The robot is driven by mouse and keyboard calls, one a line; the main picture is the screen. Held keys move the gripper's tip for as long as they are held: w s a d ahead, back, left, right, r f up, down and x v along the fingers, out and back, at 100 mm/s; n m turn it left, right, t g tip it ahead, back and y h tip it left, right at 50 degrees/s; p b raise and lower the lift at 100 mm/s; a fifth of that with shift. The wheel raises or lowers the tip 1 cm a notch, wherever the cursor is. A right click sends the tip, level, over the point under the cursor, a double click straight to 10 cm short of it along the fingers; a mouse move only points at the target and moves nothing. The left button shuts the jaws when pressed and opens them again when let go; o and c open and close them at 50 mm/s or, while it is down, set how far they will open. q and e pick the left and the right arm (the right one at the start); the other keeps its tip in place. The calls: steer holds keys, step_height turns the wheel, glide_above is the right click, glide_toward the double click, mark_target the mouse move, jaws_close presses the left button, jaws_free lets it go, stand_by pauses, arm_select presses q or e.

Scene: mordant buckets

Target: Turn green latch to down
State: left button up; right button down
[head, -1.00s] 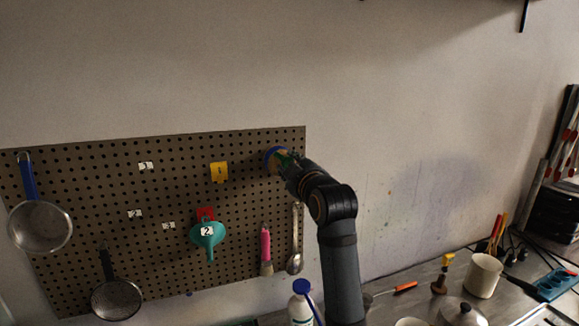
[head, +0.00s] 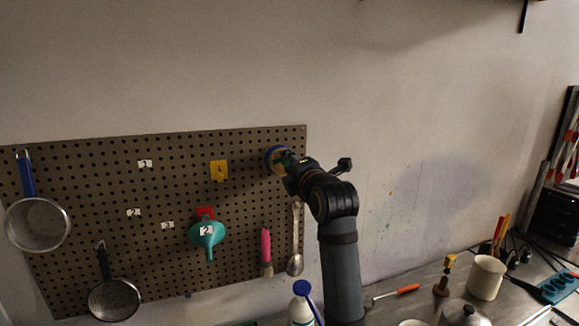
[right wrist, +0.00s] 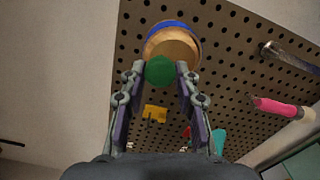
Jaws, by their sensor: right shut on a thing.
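The green latch (right wrist: 160,71) sits in front of a round tan disc (right wrist: 172,45) with a blue rim, on the upper right corner of the pegboard. In the head view, the blue rim (head: 272,155) shows beside my gripper, and only a little green shows there. My right gripper (right wrist: 159,68) is shut on the green latch, with one fingertip on each side of it. In the head view, my right gripper (head: 287,165) partly covers the disc. My left gripper is not in view.
The pegboard (head: 100,170) also holds a yellow tag (head: 219,170), a teal funnel (head: 207,234), a pink-handled brush (head: 266,248), a spoon (head: 295,262) and two sieves. A bench with a white cup (head: 487,277) stands below right. The wall right of the board is bare.

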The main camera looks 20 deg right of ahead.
steer(key=shift+f+n, duration=0.15)
steer(key=shift+n, duration=1.45)
steer(key=c, duration=1)
jaws_free()
steer(key=s, duration=1.2)
steer(key=shift+d, duration=0.2)
